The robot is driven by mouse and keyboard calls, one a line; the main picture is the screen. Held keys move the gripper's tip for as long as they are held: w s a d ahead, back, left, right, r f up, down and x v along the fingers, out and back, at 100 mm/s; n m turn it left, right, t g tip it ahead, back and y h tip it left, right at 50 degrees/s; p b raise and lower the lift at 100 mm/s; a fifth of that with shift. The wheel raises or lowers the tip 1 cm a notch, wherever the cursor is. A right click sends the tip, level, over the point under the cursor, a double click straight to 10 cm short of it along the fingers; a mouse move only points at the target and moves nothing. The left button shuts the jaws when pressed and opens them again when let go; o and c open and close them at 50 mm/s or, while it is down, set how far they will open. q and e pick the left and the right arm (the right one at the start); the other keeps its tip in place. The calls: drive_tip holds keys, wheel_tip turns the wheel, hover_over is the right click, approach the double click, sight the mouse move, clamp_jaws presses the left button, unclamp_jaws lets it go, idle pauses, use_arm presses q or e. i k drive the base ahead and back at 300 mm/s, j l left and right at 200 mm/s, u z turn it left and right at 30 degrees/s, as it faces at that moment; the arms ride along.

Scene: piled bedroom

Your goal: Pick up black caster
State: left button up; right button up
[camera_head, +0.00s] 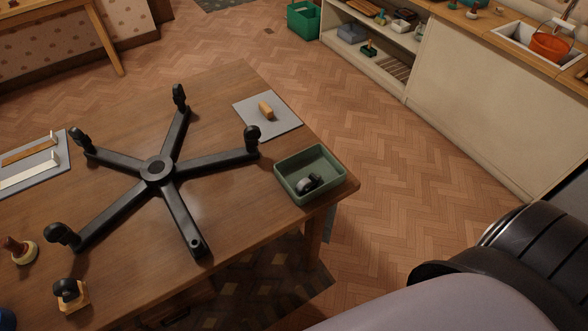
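A black caster (308,184) lies in a small green tray (283,186) at the right corner of the wooden table. A black five-armed chair base (157,170) lies on the table with its hub in the middle. Black casters stand on four of its arm ends, one of them close to the tray (252,138). The arm pointing to the front ends in a bare socket (196,244). Neither of my grippers is in view. Only a part of my arm shows at the bottom right, apart from the table.
The table (235,225) also holds a grey mat (283,122) with a tan block (266,110), a mat with strips at left, and a dark-knobbed wooden piece (70,292) at front left. A low shelf and counter (480,90) stand beyond open floor (400,165).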

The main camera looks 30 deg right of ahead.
sight(67, 288)
drive_tip(key=u, duration=1.15)
drive_tip(key=j+u, duration=0.15)
drive_tip(key=j, duration=0.4)
